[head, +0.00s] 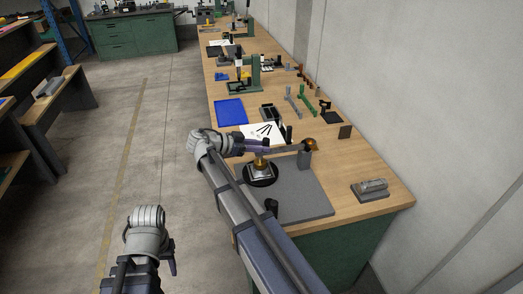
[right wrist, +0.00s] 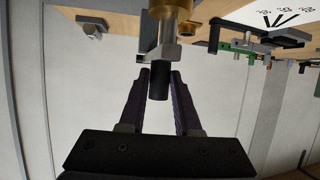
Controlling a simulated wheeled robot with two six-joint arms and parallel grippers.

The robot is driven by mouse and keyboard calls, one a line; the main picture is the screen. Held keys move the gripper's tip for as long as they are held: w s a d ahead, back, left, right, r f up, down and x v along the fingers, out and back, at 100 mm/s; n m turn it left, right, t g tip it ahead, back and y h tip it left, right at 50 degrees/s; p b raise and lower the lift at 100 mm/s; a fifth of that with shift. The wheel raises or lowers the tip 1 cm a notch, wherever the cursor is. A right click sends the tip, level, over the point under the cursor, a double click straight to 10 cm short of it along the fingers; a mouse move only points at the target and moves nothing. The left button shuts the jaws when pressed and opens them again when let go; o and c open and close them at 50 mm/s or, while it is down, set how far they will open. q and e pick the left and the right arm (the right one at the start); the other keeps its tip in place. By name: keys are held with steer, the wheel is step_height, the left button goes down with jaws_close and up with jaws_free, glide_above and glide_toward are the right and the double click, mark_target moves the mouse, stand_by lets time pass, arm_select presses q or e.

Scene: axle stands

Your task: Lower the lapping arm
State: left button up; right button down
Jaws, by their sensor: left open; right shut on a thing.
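The lapping arm (head: 285,151) is a grey bar running left from an upright post (head: 304,160) on a grey base plate (head: 310,203). A brass piece (head: 260,162) sits below its left end, over a black round plate (head: 259,181) with a pale block on it. I cannot tell whether the brass piece touches the block. My right gripper (head: 264,146) is at the arm's left end. In the right wrist view its fingers (right wrist: 160,72) are shut on a black handle (right wrist: 158,84) below the brass part (right wrist: 176,14). My left gripper (head: 172,264) is open and empty, low over the floor.
A grey block on a small base (head: 372,189) lies at the bench's near right. Behind stand a paper sheet (head: 256,134), a blue tray (head: 230,111), green and grey tools and a green stand (head: 254,72). A wall closes the right side. Open floor lies left.

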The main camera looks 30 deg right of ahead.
steer(key=shift+f, duration=0.2)
stand_by(0.4)
steer(key=c, duration=0.6)
jaws_free()
steer(key=p+v, duration=0.2)
steer(key=v, duration=0.6)
steer(key=shift+f, duration=0.15)
